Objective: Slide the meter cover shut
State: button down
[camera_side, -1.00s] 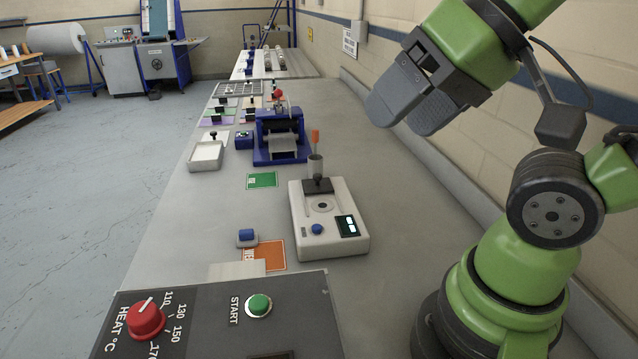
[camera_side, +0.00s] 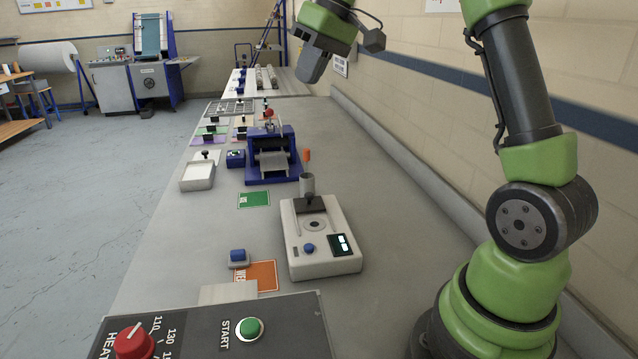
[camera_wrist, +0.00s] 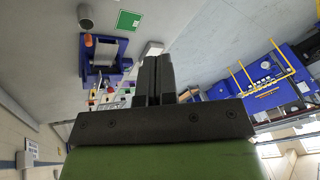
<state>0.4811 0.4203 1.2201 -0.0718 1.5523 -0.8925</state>
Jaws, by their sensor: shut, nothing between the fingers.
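The meter (camera_side: 325,262) is a white box with a lit display (camera_side: 342,244) and a blue button (camera_side: 308,249), on the bench in the side view. Its dark cover (camera_side: 310,205), with a small knob, sits at the far end of the top. The round port (camera_side: 314,225) in front of it is uncovered. My gripper (camera_side: 312,70) is high above the far part of the bench, well away from the meter. Its fingers are shut and empty, seen together in the wrist view (camera_wrist: 153,78). The meter's cover cannot be made out in the wrist view.
A grey cylinder (camera_side: 307,184) and an orange piece (camera_side: 307,155) stand just behind the meter. A blue roller machine (camera_side: 270,160) is farther back. A control panel (camera_side: 205,335) fills the front. Bench right of the meter is clear.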

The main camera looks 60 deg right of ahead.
jog(key=d+f+n+y, duration=0.2)
jog(key=d+f+y, duration=0.1)
jog(key=d+f, duration=1.4)
send_near(307, 201)
jog(key=f, duration=0.1)
jog(key=w+d+f, duration=0.2)
jog(key=f, duration=0.1)
jog(key=shift+w+d+f, duration=0.1)
jog(key=shift+w+d, duration=0.05)
jog(key=shift+w, duration=0.05)
jog(key=shift+a, duration=0.3)
jog(key=shift+a+f, duration=0.1)
jog(key=shift+a, duration=0.65)
jog(key=shift+a+f, duration=0.15)
jog(key=shift+a, duration=0.6)
jog(key=shift+s, duration=0.1)
